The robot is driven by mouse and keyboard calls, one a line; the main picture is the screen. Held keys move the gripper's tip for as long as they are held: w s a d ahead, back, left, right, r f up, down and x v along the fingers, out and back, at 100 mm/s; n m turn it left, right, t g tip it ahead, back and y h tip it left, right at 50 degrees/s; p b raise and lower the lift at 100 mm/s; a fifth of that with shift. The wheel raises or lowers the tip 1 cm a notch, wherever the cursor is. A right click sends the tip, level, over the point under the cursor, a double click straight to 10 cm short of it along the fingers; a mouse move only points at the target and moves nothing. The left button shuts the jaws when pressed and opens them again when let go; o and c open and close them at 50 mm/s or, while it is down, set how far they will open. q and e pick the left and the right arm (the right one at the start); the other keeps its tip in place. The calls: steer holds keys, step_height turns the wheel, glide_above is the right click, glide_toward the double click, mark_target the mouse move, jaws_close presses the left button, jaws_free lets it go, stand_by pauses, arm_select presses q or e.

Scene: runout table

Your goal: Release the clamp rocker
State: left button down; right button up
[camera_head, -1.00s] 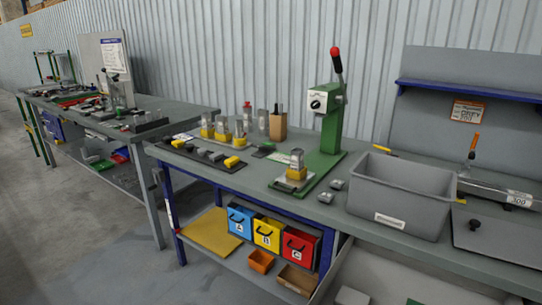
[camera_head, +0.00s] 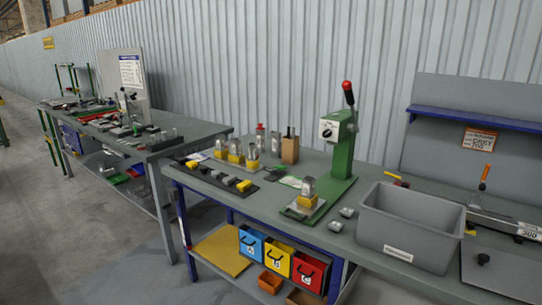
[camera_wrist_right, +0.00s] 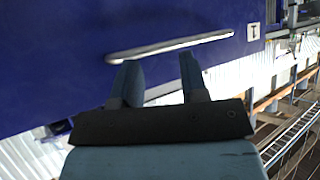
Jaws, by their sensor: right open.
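I cannot tell for sure which part is the clamp rocker. A green press (camera_head: 343,150) with a red-knobbed lever (camera_head: 348,93) stands on the near bench, with a grey and yellow piece (camera_head: 308,193) at the plate on its base. An orange-handled lever (camera_head: 485,177) stands tilted at the right, by a grey rail. In the right wrist view my right gripper (camera_wrist_right: 160,80) is open, its two fingers apart with nothing between them. Beyond the fingers is a blue panel (camera_wrist_right: 80,35) with a pale bar (camera_wrist_right: 170,46). My left gripper is not in view.
A grey bin (camera_head: 408,228) stands on the bench right of the press. Blue, yellow and red boxes (camera_head: 277,260) sit on the shelf below. A second bench (camera_head: 180,135) with fixtures stands further left. Open floor (camera_head: 60,240) lies at the left.

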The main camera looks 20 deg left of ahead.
step_height(320, 180, up, 8)
steer(key=s+d+p, duration=0.1)
steer(key=p, duration=0.8)
steer(key=shift+r, duration=0.15)
steer(key=shift+r, duration=0.1)
